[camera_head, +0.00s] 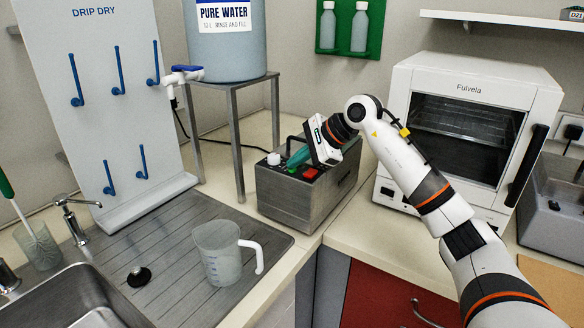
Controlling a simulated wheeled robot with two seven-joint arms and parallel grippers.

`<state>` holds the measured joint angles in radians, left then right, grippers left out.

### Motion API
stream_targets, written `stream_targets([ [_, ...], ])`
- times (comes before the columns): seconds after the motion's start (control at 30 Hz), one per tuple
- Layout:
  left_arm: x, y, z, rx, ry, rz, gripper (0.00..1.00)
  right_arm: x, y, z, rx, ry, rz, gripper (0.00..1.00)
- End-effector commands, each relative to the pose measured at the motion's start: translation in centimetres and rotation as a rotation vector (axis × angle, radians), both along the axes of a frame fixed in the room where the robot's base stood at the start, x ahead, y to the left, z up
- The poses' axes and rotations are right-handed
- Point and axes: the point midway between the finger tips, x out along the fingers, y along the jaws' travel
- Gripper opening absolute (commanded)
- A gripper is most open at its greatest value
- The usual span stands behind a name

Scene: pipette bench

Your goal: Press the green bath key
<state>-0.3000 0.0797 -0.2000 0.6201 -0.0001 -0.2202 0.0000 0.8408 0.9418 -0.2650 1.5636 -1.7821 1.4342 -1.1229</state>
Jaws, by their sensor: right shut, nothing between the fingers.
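The bath (300,203) is a grey metal box at the middle of the bench. Its top panel carries a white knob (274,159), a red key (310,173) and a small dark green patch, probably the green key (292,170). My right gripper (293,164) reaches in from the right, and its teal fingers are shut and empty. The fingertips are over the green key and partly hide it. I cannot tell whether they touch it or whether it is pressed down. My left gripper is not in view.
A measuring jug (217,258) stands on the ribbed drainboard (175,280) left of the bath. A metal stand (237,130) with a water tank (225,55) is behind. A white oven (465,125) stands right, behind my arm. A sink (60,305) is at lower left.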

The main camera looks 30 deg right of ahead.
Motion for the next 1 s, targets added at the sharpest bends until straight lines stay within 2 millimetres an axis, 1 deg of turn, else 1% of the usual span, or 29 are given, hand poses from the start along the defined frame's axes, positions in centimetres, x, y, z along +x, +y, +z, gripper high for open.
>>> stream_targets([
  [0.03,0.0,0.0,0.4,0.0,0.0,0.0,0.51,0.0,0.0,0.4,0.0,0.0,0.0,0.0],
  [0.17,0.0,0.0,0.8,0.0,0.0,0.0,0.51,0.0,0.0,1.0,0.0,0.0,0.0,0.0],
  [0.4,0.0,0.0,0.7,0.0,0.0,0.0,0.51,0.0,0.0,0.9,0.0,0.0,0.0,0.0],
  [0.53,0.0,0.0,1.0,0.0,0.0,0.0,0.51,0.0,0.0,1.3,0.0,-0.001,-0.001,0.0],
  [0.67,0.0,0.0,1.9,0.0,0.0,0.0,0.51,0.0,0.0,2.4,0.0,-0.002,-0.001,0.0],
  [1.0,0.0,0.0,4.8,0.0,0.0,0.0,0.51,0.0,0.0,5.9,0.0,-0.002,-0.001,0.0],
])
